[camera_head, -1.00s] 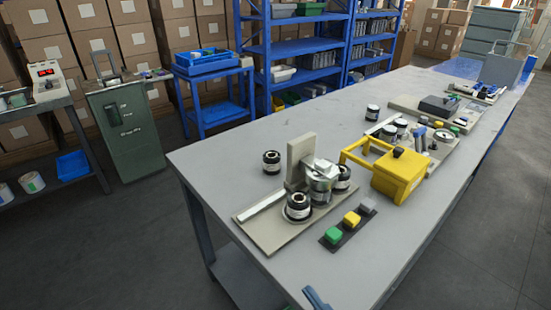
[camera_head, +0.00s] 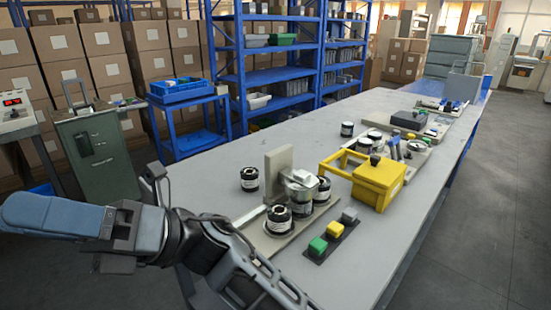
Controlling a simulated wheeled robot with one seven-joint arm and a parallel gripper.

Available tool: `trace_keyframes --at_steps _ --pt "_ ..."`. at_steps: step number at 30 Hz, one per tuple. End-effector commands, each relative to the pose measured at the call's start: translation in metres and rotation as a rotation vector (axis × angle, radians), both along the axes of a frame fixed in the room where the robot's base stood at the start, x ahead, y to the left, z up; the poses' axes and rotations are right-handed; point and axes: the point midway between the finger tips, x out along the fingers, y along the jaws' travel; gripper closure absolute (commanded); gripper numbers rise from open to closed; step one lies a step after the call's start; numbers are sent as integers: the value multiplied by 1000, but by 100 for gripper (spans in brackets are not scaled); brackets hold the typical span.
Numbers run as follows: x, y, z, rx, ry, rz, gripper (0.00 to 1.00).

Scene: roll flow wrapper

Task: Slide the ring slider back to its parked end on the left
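The nearest fixture stands on a beige base plate (camera_head: 262,245) with an upright beige block (camera_head: 278,170). A silver cylinder with a blocky cap (camera_head: 300,183) stands beside black rolls with white labels, one at the front (camera_head: 278,219). A pale straight bar (camera_head: 249,216) runs along the plate's left side, its near end close to my arm. I cannot make out for certain which part is the ring slider. My arm crosses the lower left. A dark, finger-like end, possibly my gripper (camera_head: 154,185), shows left of the table, apart from the fixture; its opening is unclear.
A strip of green, yellow and grey buttons (camera_head: 334,232) lies in front of the fixture. A yellow box with a handle (camera_head: 378,183) stands to its right. A loose black roll (camera_head: 249,179) stands behind. The grey table (camera_head: 350,270) is bare at the front.

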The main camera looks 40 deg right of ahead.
Motion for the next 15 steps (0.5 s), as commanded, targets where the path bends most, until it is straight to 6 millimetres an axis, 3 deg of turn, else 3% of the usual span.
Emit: trace_keyframes --at_steps 8,11,15 --pt "40 -6 -32 -430 -345 -14 51" --pt "56 -19 -49 -599 -456 -9 51" --pt "81 -52 -75 -846 -593 9 51"
